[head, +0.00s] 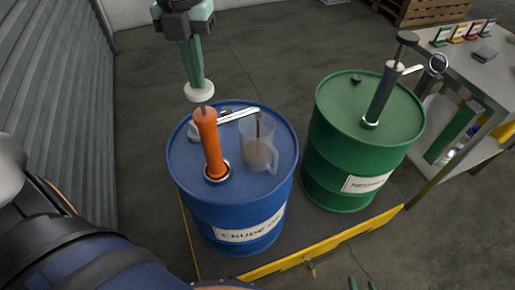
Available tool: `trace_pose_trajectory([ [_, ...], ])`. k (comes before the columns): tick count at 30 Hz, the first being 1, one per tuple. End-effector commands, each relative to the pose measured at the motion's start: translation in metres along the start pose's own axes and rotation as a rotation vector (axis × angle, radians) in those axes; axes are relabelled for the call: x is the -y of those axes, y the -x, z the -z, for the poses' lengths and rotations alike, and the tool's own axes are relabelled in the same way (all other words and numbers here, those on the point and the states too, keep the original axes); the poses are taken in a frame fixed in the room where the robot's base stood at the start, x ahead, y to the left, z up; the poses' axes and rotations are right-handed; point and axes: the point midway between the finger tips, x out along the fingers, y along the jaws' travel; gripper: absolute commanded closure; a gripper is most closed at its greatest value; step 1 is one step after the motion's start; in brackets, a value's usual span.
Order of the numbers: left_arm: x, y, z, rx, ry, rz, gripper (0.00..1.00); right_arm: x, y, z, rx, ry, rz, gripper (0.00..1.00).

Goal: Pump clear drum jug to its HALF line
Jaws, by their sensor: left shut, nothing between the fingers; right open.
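A clear jug (262,153) with a handle stands on top of the blue drum (235,212), whose label begins "CRUDE". Brownish liquid fills its lower part, and a dark streak hangs below the spout inside it. I cannot make out a HALF line. The orange hand pump (209,145) rises from the drum's lid, with its metal spout (238,117) reaching over the jug. My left gripper (199,83) is shut, pointing down at the pump's white round knob (199,93); it seems to touch the knob. My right gripper (361,284) is open at the bottom edge, mostly out of frame.
A green drum (340,160) with a grey pump (381,95) stands to the right. Both drums stand on a dark platform with a yellow edge (330,243). A grey bench (465,68) with small coloured items is at the right. A corrugated wall (55,90) is at the left.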

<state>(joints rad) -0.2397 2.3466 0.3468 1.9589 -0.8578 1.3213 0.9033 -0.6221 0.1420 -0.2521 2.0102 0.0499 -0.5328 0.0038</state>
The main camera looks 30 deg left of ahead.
Motion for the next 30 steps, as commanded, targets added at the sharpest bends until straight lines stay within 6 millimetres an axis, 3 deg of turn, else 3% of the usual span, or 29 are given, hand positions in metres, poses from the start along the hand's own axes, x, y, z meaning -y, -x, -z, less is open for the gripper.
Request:
trace_pose_trajectory([
  [30,0.0,-0.033,0.001,-0.004,0.0,-0.002,1.0,-0.004,-0.012,-0.022,0.006,0.003,-0.003,0.51],
])
